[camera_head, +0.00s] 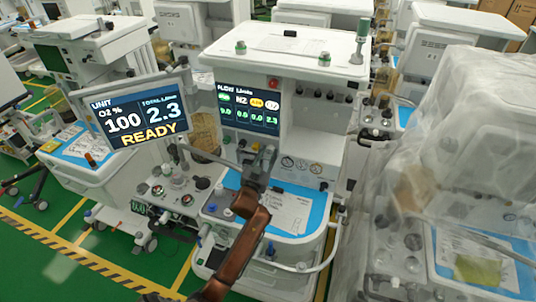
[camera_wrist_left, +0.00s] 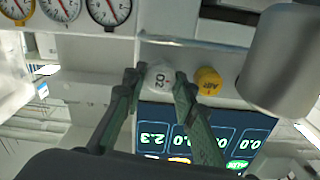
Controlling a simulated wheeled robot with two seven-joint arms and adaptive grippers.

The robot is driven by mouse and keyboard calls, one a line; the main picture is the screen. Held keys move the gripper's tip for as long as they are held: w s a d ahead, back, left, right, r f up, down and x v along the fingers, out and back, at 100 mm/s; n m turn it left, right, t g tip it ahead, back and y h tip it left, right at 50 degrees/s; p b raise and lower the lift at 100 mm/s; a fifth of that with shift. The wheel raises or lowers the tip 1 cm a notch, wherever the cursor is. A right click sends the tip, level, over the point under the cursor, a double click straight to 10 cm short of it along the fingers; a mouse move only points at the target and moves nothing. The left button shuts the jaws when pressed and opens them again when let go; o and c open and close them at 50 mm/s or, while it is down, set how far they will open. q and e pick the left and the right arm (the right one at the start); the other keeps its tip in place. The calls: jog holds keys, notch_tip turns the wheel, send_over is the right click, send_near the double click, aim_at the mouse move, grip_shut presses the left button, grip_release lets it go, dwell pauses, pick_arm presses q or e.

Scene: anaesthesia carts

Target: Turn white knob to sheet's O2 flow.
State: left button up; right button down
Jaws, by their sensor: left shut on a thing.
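The white knob (camera_wrist_left: 160,79), marked O2, sits between the fingers of my left gripper (camera_wrist_left: 158,84) in the left wrist view. The fingers are shut on its two sides. In the head view my left gripper (camera_head: 254,172) is at the front of the middle cart, below the flow screen (camera_head: 248,108), and hides the knob. The flow screen's rightmost column reads 2.3, the others about 0.0. The unit monitor (camera_head: 138,112) reads O2 100, total flow 2.3 and READY. The sheet (camera_head: 284,212) lies on the blue worktop; its writing is too small to read. My right gripper is out of view.
A yellow AIR knob (camera_wrist_left: 208,81) is close beside the white one. Round gauges (camera_wrist_left: 108,10) and a grey cylinder (camera_wrist_left: 284,55) are near in the wrist view. A plastic-covered cart (camera_head: 455,170) stands at the right. Green floor (camera_head: 60,270) is open at lower left.

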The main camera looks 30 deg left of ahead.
pick_arm(q)
jog(key=shift+r+m+p, duration=0.1)
jog(key=shift+m+p, duration=0.4)
jog(key=shift+p, duration=0.1)
jog(key=shift+c, duration=0.6)
jog(key=shift+m+p, duration=0.4)
jog(key=shift+m, duration=0.2)
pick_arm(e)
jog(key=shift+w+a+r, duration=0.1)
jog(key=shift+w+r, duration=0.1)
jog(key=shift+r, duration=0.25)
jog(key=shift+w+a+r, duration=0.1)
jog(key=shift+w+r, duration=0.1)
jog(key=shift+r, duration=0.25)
pick_arm(q)
jog(key=o, duration=0.9)
jog(key=v, duration=1.2)
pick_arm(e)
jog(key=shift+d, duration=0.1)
